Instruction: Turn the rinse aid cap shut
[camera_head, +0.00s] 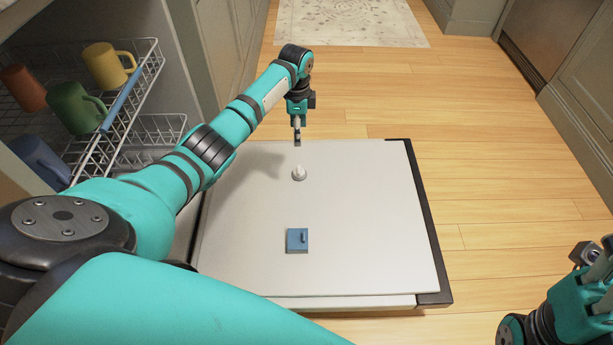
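A small white cap-like knob (299,174) stands on the pale inner face of the lowered dishwasher door (370,200); I take it to be the rinse aid cap. How far it is turned cannot be told. My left gripper (297,138) points down over the far part of the door, just beyond the knob in the picture and apart from it. Its fingers show as one narrow shape, so their opening cannot be told. My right gripper (587,252) is at the lower right edge, away from the door and partly cut off.
A blue square part with a small raised tab (297,240) sits nearer on the door. At the left, a wire rack (135,85) holds yellow (104,66), green (72,107), red (22,88) and blue (38,160) mugs. Wooden floor (500,170) right of the door is clear.

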